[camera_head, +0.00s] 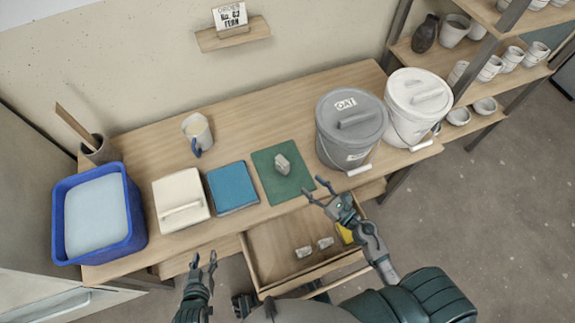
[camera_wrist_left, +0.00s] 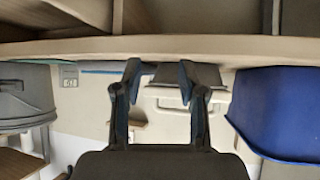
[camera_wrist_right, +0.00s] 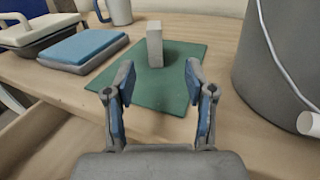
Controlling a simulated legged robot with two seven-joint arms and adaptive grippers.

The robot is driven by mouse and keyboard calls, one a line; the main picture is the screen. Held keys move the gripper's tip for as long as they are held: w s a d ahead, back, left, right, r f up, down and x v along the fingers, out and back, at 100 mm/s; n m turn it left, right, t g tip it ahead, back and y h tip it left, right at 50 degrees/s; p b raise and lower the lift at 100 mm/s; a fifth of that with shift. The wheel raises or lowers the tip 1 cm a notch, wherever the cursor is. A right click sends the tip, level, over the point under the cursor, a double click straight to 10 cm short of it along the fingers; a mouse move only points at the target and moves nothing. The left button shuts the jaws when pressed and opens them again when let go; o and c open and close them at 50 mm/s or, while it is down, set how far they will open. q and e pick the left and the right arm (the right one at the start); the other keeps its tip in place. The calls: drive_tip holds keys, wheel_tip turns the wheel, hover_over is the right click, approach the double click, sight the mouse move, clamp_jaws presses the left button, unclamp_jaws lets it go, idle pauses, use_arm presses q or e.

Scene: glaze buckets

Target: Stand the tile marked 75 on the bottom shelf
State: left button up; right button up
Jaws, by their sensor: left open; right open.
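A small grey tile-like block (camera_head: 282,163) stands on the green mat (camera_head: 263,182); in the right wrist view it is upright (camera_wrist_right: 154,43). Two small pale tiles (camera_head: 303,252) (camera_head: 326,242) lie in the open drawer (camera_head: 268,262). I cannot read 75 on any of them. The lowest visible shelf (camera_head: 478,127) of the rack at the right holds small bowls. My right gripper (camera_head: 316,187) is open and empty near the mat's front edge, with the block ahead of its fingers. My left gripper (camera_head: 203,258) is open and empty in front of the table.
A grey lidded bucket (camera_head: 345,140) and a white one (camera_head: 418,105) stand right of the mat. A yellow object (camera_head: 345,233) lies in the drawer.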

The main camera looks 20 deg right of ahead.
sight(287, 167)
drive_tip(key=x, duration=0.4)
drive_tip(key=a+p+x, duration=0.1)
drive_tip(key=x, duration=0.4)
drive_tip(key=shift+s+r, duration=0.15)
drive_tip(key=shift+s, duration=0.05)
drive_tip(key=x, duration=0.4)
drive_tip(key=shift+w+d+p, duration=0.1)
drive_tip(key=shift+w+p, duration=0.2)
drive_tip(key=shift+w, duration=0.1)
use_arm(q)
drive_tip(key=s+a+f+g+y, duration=0.1)
drive_tip(key=s+a+f+g, duration=0.1)
drive_tip(key=s+f+g, duration=0.1)
drive_tip(key=s+g, duration=0.1)
drive_tip(key=s, duration=0.1)
drive_tip(key=shift+s+a, duration=0.35)
use_arm(e)
drive_tip(key=shift+a, duration=0.25)
drive_tip(key=shift+c, duration=1.3)
drive_tip(key=shift+a, duration=0.1)
clamp_jaws()
